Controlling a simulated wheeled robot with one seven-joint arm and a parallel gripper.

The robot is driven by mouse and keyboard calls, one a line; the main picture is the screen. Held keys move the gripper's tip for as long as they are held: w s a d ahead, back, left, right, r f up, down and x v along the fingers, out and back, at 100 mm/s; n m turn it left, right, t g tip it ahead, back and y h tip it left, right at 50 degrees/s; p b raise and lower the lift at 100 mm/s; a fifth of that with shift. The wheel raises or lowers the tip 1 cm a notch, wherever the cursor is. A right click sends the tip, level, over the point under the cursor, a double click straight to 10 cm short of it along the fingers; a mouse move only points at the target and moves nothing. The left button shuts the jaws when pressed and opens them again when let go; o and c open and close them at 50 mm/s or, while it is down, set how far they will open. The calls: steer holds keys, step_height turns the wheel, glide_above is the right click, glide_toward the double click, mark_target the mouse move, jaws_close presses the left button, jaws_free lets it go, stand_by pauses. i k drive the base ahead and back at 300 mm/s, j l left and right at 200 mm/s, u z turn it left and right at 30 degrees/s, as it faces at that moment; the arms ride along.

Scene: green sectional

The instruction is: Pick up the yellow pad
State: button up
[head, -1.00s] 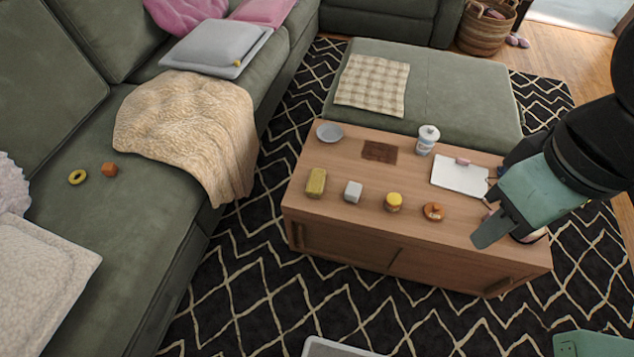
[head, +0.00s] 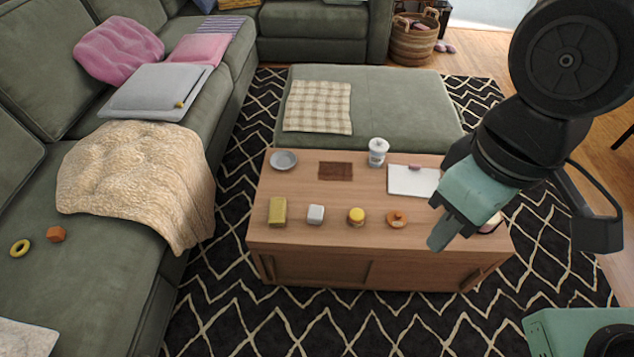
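A yellow block-like pad (head: 277,211) lies on the left front part of the wooden coffee table (head: 300,240). My gripper (head: 440,236) hangs over the right part of the table, pointing down and to the left. It is well to the right of the pad, with a white cube, a yellow-lidded jar and an orange-brown round item between. The fingers are seen side-on and overlap, so their opening does not show. No object shows at the fingertips.
The white cube (head: 315,214), jar (head: 356,216) and orange-brown item (head: 397,218) stand in a row right of the pad. Behind are a grey dish (head: 284,160), brown slab (head: 336,171), white cup (head: 378,152) and clipboard (head: 412,180). A green sofa (head: 90,235) stands left; patterned rug lies between.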

mark_target(279, 205)
steer(key=i+j, duration=0.1)
steer(key=j, duration=0.3)
steer(key=i+j, duration=0.15)
steer(key=j, duration=0.2)
steer(key=i+j, duration=0.1)
steer(key=j, duration=0.3)
steer(key=i+j, duration=0.15)
steer(key=j, duration=0.25)
steer(key=i+j, duration=0.1)
steer(key=j, duration=0.25)
